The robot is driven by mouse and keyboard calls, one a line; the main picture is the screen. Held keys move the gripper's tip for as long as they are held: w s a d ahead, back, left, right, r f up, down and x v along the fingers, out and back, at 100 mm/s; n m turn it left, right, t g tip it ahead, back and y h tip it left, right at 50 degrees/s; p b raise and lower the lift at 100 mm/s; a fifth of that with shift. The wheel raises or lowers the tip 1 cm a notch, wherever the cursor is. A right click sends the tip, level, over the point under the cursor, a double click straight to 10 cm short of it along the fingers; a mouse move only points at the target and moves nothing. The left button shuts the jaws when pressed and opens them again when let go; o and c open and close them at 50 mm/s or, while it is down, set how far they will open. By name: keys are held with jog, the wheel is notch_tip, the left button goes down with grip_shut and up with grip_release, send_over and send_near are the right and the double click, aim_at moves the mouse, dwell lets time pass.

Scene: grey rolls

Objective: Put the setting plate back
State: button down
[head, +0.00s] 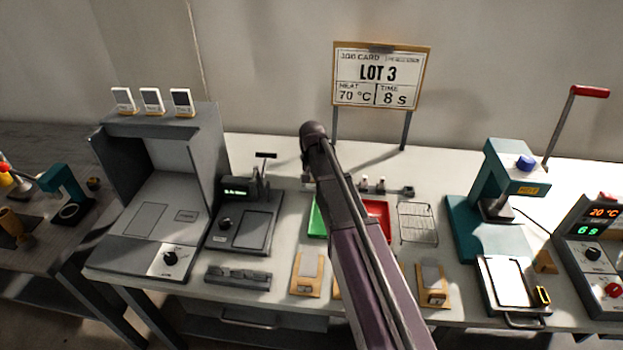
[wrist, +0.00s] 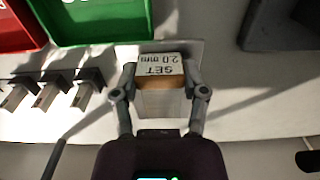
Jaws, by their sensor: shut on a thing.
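The setting plate (wrist: 162,72) is a block with a light top marked "SET 2.0 mm" and a tan side edge. In the wrist view my gripper (wrist: 160,92) is shut on it, with one finger on each side. A flat pale grey pad (wrist: 195,50) shows just behind and under the block. I cannot tell whether the block touches it. In the head view my arm hides the gripper and the block. The gauge with a green display (head: 243,222) stands left of my arm.
A green tray (wrist: 100,38) and a red tray (wrist: 18,45) lie close to the block, with several small grey pegs (wrist: 50,95) at left. A wire rack (head: 417,223), a teal press (head: 490,205) and a grey hooded station (head: 160,215) stand on the bench.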

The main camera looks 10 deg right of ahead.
jog(key=w, duration=0.3)
jog(key=w+d, duration=0.1)
jog(key=w, duration=0.1)
jog(key=shift+w+d+f, duration=0.1)
jog(key=shift+w+f, duration=0.15)
jog(key=shift+w, duration=0.15)
jog(key=shift+w+d, duration=0.1)
jog(key=shift+w, duration=0.15)
jog(key=shift+w+f+b, duration=0.3)
jog(key=shift+f+b, duration=0.35)
jog(key=shift+b, duration=0.15)
jog(key=shift+f+b, duration=1.2)
jog(key=shift+f, duration=0.1)
jog(key=shift+c, duration=0.6)
grip_release()
